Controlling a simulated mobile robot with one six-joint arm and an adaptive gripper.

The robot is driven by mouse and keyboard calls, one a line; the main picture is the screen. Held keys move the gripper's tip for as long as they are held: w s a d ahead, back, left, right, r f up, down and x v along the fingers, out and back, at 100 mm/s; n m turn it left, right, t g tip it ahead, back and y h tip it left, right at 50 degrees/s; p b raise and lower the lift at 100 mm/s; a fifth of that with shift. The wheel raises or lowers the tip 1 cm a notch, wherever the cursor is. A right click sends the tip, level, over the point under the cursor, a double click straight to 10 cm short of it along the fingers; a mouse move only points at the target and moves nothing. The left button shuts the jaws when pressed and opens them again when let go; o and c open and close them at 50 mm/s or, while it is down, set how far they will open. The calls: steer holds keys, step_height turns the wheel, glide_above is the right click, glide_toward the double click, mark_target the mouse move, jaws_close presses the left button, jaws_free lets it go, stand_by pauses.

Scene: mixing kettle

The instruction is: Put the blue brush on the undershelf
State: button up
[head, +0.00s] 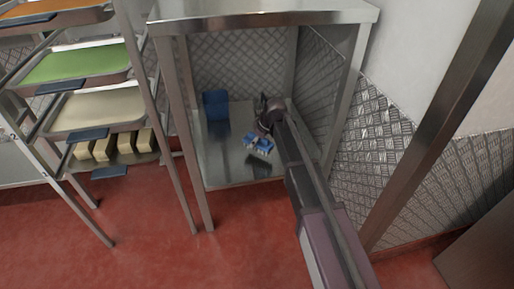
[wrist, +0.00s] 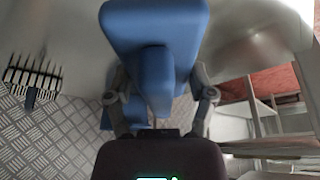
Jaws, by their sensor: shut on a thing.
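The blue brush (head: 258,144) is inside the steel table's lower space, over the undershelf (head: 222,166). A dark patch shows on the shelf in front of it. I cannot tell whether the brush touches the shelf. My gripper (head: 263,128) reaches in from the front right and is shut on the brush. In the wrist view my gripper (wrist: 160,97) has its fingers on both sides of the handle of the blue brush (wrist: 155,28), whose broad block lies beyond the fingertips. The brush's far side is hidden.
A blue upright object (head: 215,105) stands at the back left of the undershelf. The table top (head: 265,15) and its legs frame the opening. A rack with trays (head: 85,108) stands to the left. Patterned metal wall panels (head: 385,150) are on the right.

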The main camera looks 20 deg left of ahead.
mark_target(268, 140)
steer(key=shift+f, duration=0.1)
steer(key=shift+f+b, duration=1.65)
steer(key=shift+b, duration=0.1)
steer(key=o, duration=1.3)
steer(key=shift+d+r, duration=0.1)
steer(key=shift+r, duration=0.1)
steer(key=p+v, duration=1.1)
steer(key=shift+s+d+r, duration=0.15)
steer(key=shift+r, duration=0.15)
